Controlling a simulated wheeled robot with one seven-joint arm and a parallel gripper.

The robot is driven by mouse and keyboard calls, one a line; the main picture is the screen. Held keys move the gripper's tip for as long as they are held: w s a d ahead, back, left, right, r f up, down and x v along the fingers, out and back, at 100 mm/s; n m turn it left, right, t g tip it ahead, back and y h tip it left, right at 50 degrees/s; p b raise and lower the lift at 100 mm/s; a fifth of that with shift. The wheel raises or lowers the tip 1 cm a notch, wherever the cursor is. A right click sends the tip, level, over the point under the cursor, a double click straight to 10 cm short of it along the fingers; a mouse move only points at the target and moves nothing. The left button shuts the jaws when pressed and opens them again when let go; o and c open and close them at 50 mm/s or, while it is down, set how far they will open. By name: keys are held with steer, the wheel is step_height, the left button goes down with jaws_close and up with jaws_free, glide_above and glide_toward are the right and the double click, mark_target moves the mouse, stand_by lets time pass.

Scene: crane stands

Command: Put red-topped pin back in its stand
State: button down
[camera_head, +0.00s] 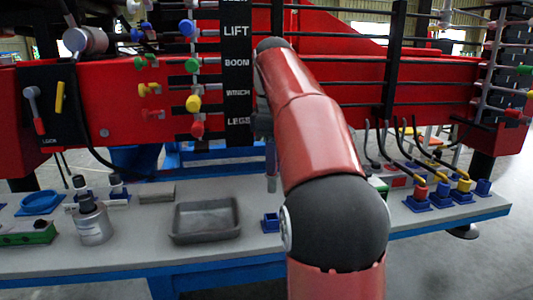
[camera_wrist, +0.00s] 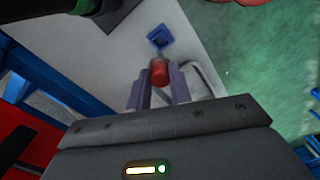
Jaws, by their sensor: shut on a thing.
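The red-topped pin (camera_wrist: 159,72) shows between the fingers of my gripper (camera_wrist: 157,90) in the wrist view, which are shut on it. Its red end faces the camera and its lower part is hidden. The small square blue stand (camera_wrist: 160,39) is on the grey table just beyond the pin in the wrist view. The pin appears apart from it. In the head view the stand (camera_head: 270,223) is right of the grey tray, below my gripper, which is mostly hidden by my arm.
A grey tray (camera_head: 205,237) lies left of the stand on the table (camera_head: 140,258). A metal can (camera_head: 93,225) and a blue dish (camera_head: 40,202) are further left. Several blue-based connectors with cables (camera_head: 440,190) stand at the right. A red crane panel with levers (camera_head: 195,103) rises behind.

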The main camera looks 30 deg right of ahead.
mark_target(273, 191)
steer(key=shift+s+r, duration=0.15)
steer(key=shift+r, duration=0.05)
steer(key=shift+f+b, duration=2.1)
steer(key=shift+f, duration=0.85)
steer(key=shift+f, duration=0.15)
steer(key=shift+f+b, duration=1.1)
steer(key=shift+f, duration=0.6)
steer(key=c, duration=1.2)
jaws_free()
steer(key=shift+r, duration=0.1)
steer(key=shift+r, duration=0.1)
step_height(273, 191, up, 5)
steer(key=p, duration=0.6)
